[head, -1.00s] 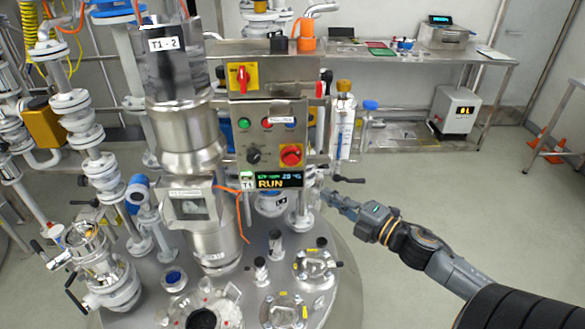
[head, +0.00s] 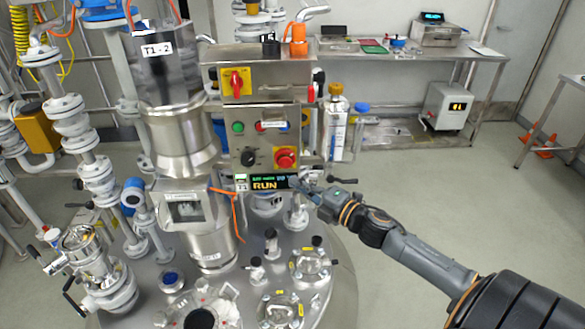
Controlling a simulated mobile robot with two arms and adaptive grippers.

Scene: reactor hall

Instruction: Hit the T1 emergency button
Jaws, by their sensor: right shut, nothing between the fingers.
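The T1 control box (head: 262,138) stands upright behind the reactor lid, with its T1 label and a display reading RUN. The red emergency button (head: 285,158) is a mushroom head on a yellow plate at the lower right of the box. My right gripper (head: 304,184) is shut and empty. In the picture its fingertips are just below and right of the red button, by the right end of the display. A gap to the button shows in the picture; the depth is hard to tell. My left gripper is not in view.
A yellow plate with a red rotary switch (head: 236,82) is on the upper housing. A black knob (head: 249,157) and small green button (head: 238,127) sit left of the red button. The steel reactor lid (head: 255,285) carries several fittings.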

